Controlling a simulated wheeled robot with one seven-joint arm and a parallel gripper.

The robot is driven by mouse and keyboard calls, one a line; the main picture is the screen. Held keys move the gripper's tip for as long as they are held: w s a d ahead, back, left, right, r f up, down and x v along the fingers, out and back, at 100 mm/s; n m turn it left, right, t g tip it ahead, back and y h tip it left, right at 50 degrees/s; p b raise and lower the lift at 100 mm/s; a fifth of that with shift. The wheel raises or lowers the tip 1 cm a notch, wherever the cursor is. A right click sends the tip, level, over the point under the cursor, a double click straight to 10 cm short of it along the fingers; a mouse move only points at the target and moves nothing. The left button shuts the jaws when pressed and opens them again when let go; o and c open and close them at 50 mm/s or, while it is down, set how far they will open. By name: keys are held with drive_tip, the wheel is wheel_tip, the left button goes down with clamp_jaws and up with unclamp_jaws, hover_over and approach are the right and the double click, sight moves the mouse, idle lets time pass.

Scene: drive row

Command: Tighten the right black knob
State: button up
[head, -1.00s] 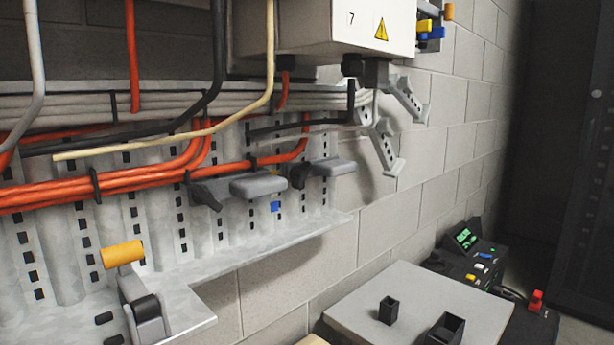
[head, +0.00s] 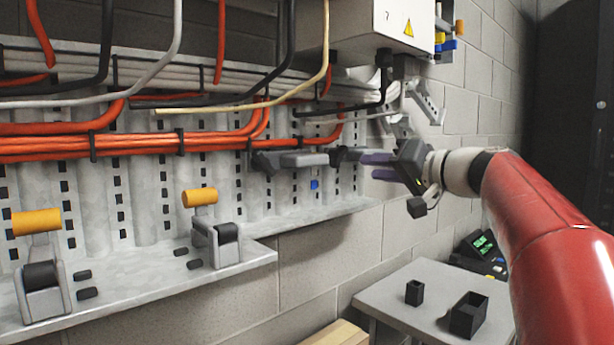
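The right black knob (head: 339,154) is on the perforated metal panel, just left of my gripper (head: 374,165). The left black knob (head: 265,163) is further left, with a flat grey block (head: 303,160) at its right side. My gripper comes in from the right, with its fingers pointing left towards the right knob. The fingers look dull purple-grey and overlap the area beside that knob. Whether they touch the knob or stand apart from it cannot be told. The finger gap is too small and partly covered to judge.
Orange cables (head: 130,143) run across the panel above the knobs. Two clamps with orange handles (head: 200,197) stand on the metal ledge (head: 180,275) at left. A white box (head: 350,30) hangs above. A grey table (head: 400,318) at lower right bears small black containers (head: 468,315).

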sight(344, 158)
drive_tip(key=shift+t, duration=0.3)
drive_tip(key=x, duration=0.2)
drive_tip(key=r+x, duration=0.1)
drive_tip(key=x, duration=0.2)
drive_tip(key=p+x, duration=0.1)
drive_tip(key=x, duration=0.2)
drive_tip(key=shift+w+r, duration=0.15)
clamp_jaws()
